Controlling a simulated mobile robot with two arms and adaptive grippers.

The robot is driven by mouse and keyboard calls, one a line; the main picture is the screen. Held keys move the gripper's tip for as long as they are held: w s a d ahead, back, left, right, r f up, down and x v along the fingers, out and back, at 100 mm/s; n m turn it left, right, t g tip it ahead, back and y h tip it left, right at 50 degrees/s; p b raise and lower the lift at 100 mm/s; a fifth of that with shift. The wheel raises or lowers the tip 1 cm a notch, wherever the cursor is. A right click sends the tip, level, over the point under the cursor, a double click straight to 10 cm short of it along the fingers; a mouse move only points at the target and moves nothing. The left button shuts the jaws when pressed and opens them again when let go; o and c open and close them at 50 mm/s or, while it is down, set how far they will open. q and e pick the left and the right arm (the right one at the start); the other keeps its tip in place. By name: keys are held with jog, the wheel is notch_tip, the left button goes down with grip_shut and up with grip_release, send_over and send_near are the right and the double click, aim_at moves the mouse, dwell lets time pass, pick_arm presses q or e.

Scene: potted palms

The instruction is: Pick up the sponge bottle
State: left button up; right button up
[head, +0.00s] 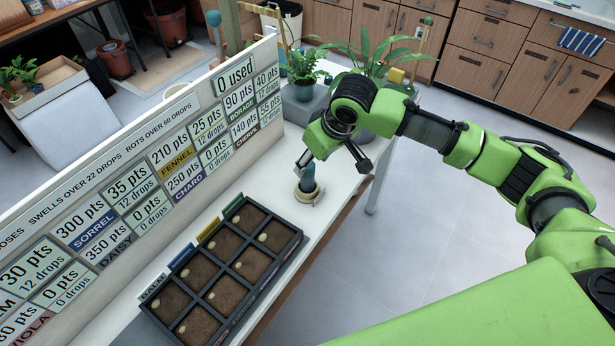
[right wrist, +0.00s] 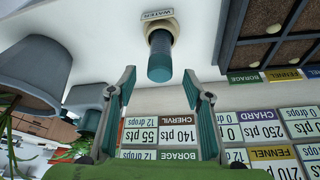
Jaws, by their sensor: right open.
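The sponge bottle (head: 308,178) is dark teal and stands upright on a round cream base (head: 307,195) on the white bench. In the right wrist view the bottle (right wrist: 160,62) is seen at the top middle, with its base by a label reading WATER (right wrist: 157,14). My right gripper (head: 333,160) is open and empty, just above and to the right of the bottle in the head view. In the right wrist view its fingertips (right wrist: 159,76) stand apart, one to each side of the bottle's near end, with no contact to be seen. My left gripper is not in view.
A dark tray (head: 231,307) with several soil cells stands on the bench in front of the bottle. A tall score board (head: 150,190) runs along the bench's left side. Potted plants (head: 304,92) stand behind the gripper. Open floor lies to the right.

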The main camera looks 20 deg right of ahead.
aim_at(309, 166)
jog(key=shift+w+a+f, duration=0.1)
jog(key=shift+w+f, duration=0.05)
jog(key=shift+f, duration=0.25)
jog(key=p+x, duration=0.1)
jog(key=x, duration=0.3)
jog(key=shift+w, duration=0.15)
jog(key=c, duration=1.2)
jog(key=shift+r, duration=0.1)
